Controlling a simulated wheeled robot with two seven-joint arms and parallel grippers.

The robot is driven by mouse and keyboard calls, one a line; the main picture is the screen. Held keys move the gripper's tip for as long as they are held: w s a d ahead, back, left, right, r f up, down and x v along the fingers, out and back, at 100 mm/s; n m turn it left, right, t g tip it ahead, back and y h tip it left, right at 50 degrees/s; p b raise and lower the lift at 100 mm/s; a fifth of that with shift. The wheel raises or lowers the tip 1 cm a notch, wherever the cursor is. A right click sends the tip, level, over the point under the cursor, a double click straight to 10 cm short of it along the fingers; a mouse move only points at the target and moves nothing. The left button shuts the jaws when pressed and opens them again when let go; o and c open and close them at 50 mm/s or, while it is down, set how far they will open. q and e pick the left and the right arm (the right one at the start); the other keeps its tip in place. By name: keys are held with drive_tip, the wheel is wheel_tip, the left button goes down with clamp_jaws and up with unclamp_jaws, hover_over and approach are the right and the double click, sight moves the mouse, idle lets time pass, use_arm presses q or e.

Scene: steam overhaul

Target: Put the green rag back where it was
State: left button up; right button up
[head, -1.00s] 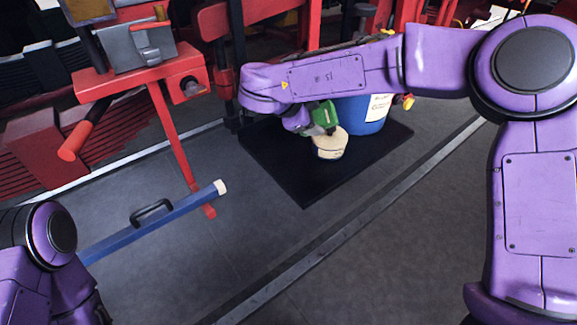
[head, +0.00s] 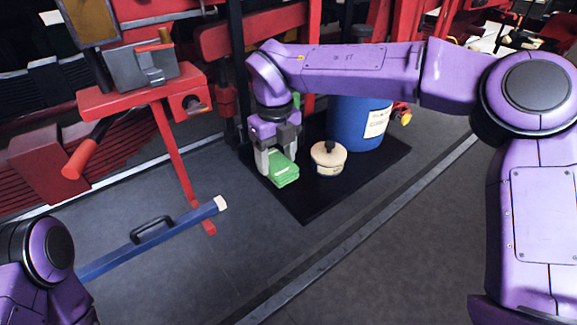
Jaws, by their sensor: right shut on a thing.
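The green rag (head: 284,174) is a small folded cloth in the head view, low over the left part of the black mat (head: 311,207). My right gripper (head: 277,165) points down from above and is shut on the rag. I cannot tell whether the rag touches the mat. Only part of my left arm shows at the lower left; its gripper is not in view.
A cream tub with a dark knob (head: 328,158) stands on the mat just right of the rag. A blue drum (head: 358,125) stands behind it. A blue bar with a handle (head: 150,239) and a red stand (head: 172,150) are at left.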

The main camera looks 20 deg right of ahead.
sight(288, 159)
drive_tip(key=w+d+f, duration=0.1)
drive_tip(key=f, duration=0.1)
drive_tip(key=w+d+f+p, duration=0.1)
drive_tip(key=w+d+f, duration=0.1)
drive_tip(key=w+d+f+p, duration=0.1)
drive_tip(key=w+f, duration=0.1)
drive_tip(key=shift+w+d+f, duration=0.1)
drive_tip(key=shift+d+f, duration=0.1)
wheel_tip(288, 159, down, 3)
drive_tip(key=shift+w+d+r+p, duration=0.1)
drive_tip(key=shift+r+p, duration=0.05)
drive_tip(key=shift+p, duration=0.6)
drive_tip(key=shift+f, duration=0.35)
use_arm(q)
wheel_tip(288, 159, up, 4)
drive_tip(key=shift+r, duration=0.1)
use_arm(e)
drive_tip(key=shift+f, duration=0.1)
drive_tip(key=o, duration=0.9)
drive_tip(key=shift+o, duration=0.2)
use_arm(q)
drive_tip(key=shift+f+b, duration=1.2)
drive_tip(key=shift+b, duration=0.1)
use_arm(e)
wheel_tip(288, 159, up, 12)
